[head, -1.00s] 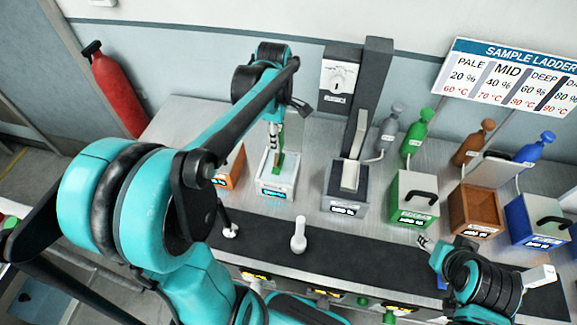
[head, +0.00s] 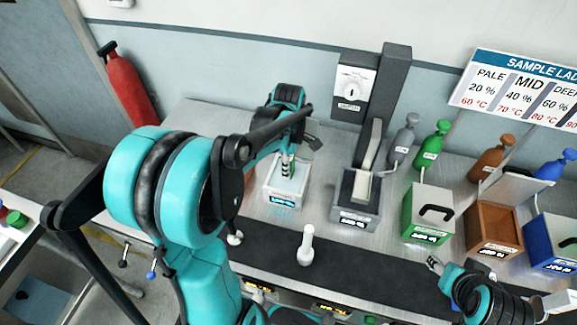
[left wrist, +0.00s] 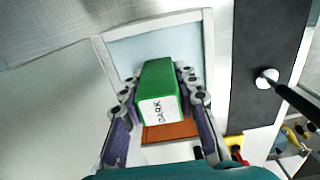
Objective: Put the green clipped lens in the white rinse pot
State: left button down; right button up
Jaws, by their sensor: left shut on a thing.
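My left gripper (head: 287,166) is over the white rinse pot (head: 284,196), its fingertips at or within the pot's opening. In the left wrist view, the left gripper (left wrist: 160,100) is shut on the green clipped lens (left wrist: 158,82), whose end face reads DARK. Behind it are the light blue inside and pale rim of the rinse pot (left wrist: 207,50). The head view does not show the lens, and its exact depth in the pot is unclear. My right gripper (head: 434,262) is near the dark strip at lower right; its jaws are too small to judge.
A grey device (head: 355,200) stands right of the pot, then green (head: 428,215), brown (head: 495,232) and blue (head: 550,240) boxes with bottles behind. A white pin-shaped thing (head: 307,246) stands on the dark strip (head: 350,258) in front.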

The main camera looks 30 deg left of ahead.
pick_arm(q)
jog(key=shift+f, duration=0.1)
jog(key=shift+f, duration=0.15)
jog(key=c, duration=1.1)
grip_release()
jog(key=shift+c, duration=0.2)
